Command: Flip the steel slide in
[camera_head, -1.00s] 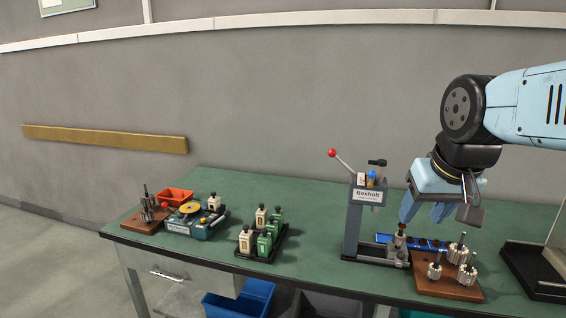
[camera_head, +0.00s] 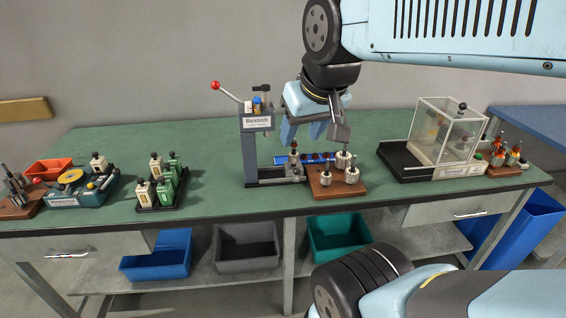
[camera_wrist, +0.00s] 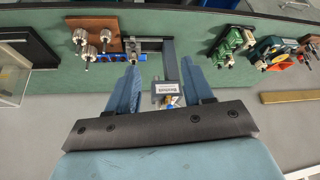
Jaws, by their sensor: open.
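The grey bench press (camera_head: 257,150), labelled and with a red-knobbed lever (camera_head: 228,92), stands upright on the green bench. A small metal fitting (camera_head: 294,158) sits at the end of its low base. I cannot tell for sure which part is the steel slide. My gripper (camera_head: 303,131) is open and empty, to the right of the press head and above the bench. In the wrist view my gripper (camera_wrist: 160,68) has its two blue fingers apart, with the press label (camera_wrist: 166,88) showing between them.
A wooden block (camera_head: 338,190) with several metal armatures stands right of the press, in front of a blue tray (camera_head: 318,159). A clear-walled case (camera_head: 440,130) is farther right. A rack of green and cream bottles (camera_head: 162,182) and a teal machine (camera_head: 80,188) are at left.

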